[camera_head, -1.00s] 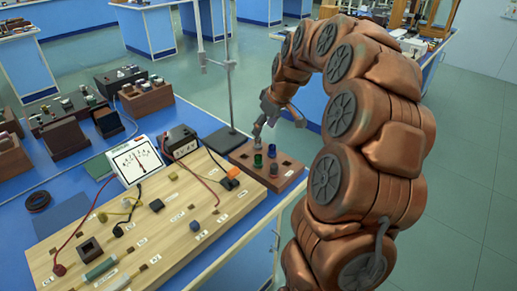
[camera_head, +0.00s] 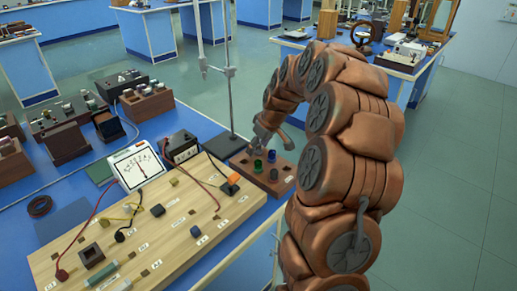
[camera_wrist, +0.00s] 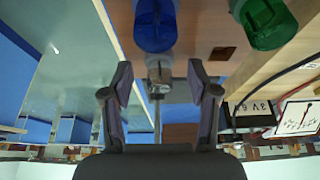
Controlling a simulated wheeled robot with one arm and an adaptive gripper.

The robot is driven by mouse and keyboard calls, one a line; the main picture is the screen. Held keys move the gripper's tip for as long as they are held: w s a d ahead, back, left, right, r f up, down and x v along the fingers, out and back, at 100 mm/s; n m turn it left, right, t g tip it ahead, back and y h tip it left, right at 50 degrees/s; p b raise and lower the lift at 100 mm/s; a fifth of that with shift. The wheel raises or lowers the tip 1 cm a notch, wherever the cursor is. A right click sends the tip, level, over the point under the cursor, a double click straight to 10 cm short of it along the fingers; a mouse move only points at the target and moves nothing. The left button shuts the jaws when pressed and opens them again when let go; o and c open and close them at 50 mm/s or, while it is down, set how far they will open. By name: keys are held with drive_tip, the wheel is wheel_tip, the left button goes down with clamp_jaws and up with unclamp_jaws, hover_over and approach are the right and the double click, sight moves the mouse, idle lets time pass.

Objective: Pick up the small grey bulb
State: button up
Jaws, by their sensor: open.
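The small grey bulb (camera_wrist: 159,74) shows in the wrist view between my two fingertips, with a gap on each side. It stands at the edge of a brown wooden block. My gripper (camera_wrist: 160,82) is open around it, and I see no contact. In the head view my gripper (camera_head: 256,145) is low over the far left part of the block (camera_head: 240,168), and it largely hides the grey bulb there.
A metal stand (camera_head: 231,100) rises close behind my gripper. The wooden circuit board (camera_head: 150,240), a meter (camera_head: 140,166) and a black box (camera_head: 181,147) lie to the left. Floor is clear at right.

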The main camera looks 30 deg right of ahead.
drive_tip(key=c, duration=1)
drive_tip(key=shift+c, duration=0.2)
